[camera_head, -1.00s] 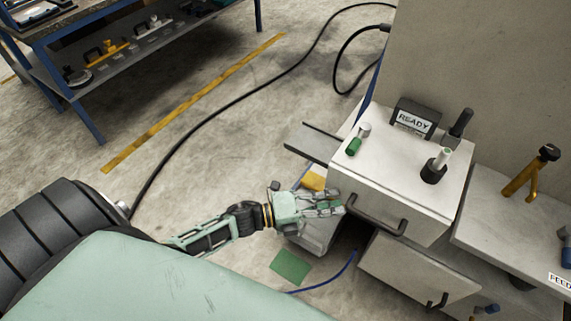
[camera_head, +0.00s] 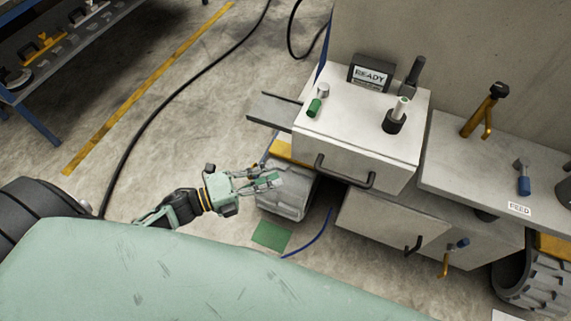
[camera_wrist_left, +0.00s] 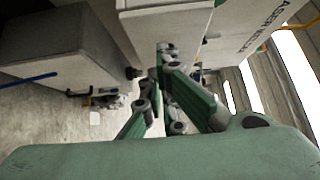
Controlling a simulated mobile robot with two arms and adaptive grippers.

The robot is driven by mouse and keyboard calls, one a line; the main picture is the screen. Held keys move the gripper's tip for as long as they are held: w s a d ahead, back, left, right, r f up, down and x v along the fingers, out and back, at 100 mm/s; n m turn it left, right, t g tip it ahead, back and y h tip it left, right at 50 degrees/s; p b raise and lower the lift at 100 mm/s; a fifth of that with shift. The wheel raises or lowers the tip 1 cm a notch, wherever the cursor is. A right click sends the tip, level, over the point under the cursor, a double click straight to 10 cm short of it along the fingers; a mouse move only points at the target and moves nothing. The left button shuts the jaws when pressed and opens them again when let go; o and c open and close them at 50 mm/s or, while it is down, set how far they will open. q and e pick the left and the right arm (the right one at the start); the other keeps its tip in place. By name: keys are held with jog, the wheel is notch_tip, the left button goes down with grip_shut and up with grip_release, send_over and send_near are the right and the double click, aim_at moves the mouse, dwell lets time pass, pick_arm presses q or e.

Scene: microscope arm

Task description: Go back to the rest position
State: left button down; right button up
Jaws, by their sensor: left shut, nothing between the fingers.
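My left gripper (camera_head: 268,183) is in the middle of the head view, with green and grey fingers pointing right. It is shut and empty. It is in the air in front of the white machine box (camera_head: 360,128) and left of the box's dark handle (camera_head: 345,172), apart from it. In the left wrist view the shut fingers (camera_wrist_left: 163,75) point up the picture, toward the box. My right gripper is in neither view.
On the box are a READY sign (camera_head: 370,74), a green-and-white cylinder (camera_head: 316,105) and a dark holder (camera_head: 396,118). A grey ledge (camera_head: 272,110) juts left. A FEED shelf (camera_head: 470,165) stands right.

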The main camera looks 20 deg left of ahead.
pick_arm(q)
jog(key=shift+v, duration=1.6)
jog(key=s+a+f+n+y, duration=0.1)
jog(key=a+f+n+y, duration=0.15)
jog(key=f+n, duration=0.35)
jog(key=s+a+f+n+g+y+p, duration=0.1)
jog(key=s+a+f+n+y, duration=0.2)
jog(key=f, duration=0.6)
jog(key=a+f+n+y, duration=0.2)
jog(key=f+n+y, duration=0.3)
jog(key=f, duration=0.2)
jog(key=s+d+f+n+g, duration=0.2)
jog(key=s+f, duration=0.3)
jog(key=s, duration=0.4)
jog(key=s+d+f+n+g+y+p, duration=0.1)
jog(key=s+d+f+n+g, duration=0.1)
jog(key=s+f+n+g, duration=0.3)
jog(key=s+d+f+n+g+y, duration=0.1)
jog(key=s+d+f+n+g, duration=0.2)
jog(key=s+f, duration=0.4)
jog(key=s, duration=0.6)
jog(key=shift+n+g, duration=0.3)
jog(key=shift+g, duration=0.1)
jog(key=shift+s, duration=0.1)
